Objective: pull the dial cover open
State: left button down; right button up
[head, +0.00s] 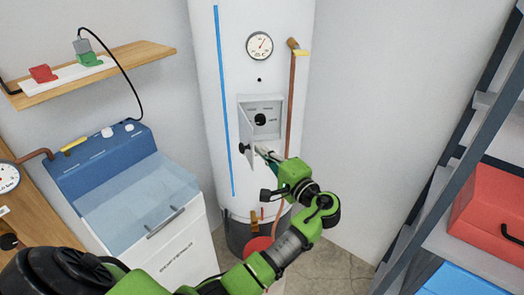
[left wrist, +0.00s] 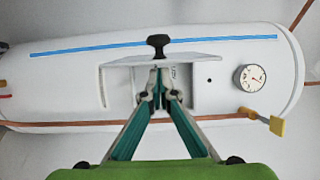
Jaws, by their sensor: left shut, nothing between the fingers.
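The dial cover (head: 247,134) is a pale plate standing out from the left side of the control box on the white tank. Its black knob (head: 244,148) is on the outer left face. The dial (head: 260,119) is a black disc, exposed in the box. In the left wrist view the cover (left wrist: 185,57) shows nearly edge-on, with the knob (left wrist: 158,45) above it. My left gripper (head: 262,152) is shut and empty, its tips in front of the box on the cover's inner side. The tips look close to the cover; contact cannot be told. My right gripper is not in view.
The white tank (head: 210,50) carries a gauge (head: 260,46) and a copper pipe (head: 292,95) right of the box. A blue-topped washer (head: 145,185) and a wooden shelf (head: 145,54) are at left. A rack with a red case (head: 490,210) stands at right.

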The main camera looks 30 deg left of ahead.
aim_at(245, 149)
pick_arm(q)
jog(key=s+a, duration=0.1)
jog(key=s+m+t+p, duration=0.1)
jog(key=s+a+t+h+p, duration=0.1)
jog(key=shift+s+a, duration=0.3)
jog(key=shift+w, duration=0.1)
jog(key=shift+w+f, duration=0.1)
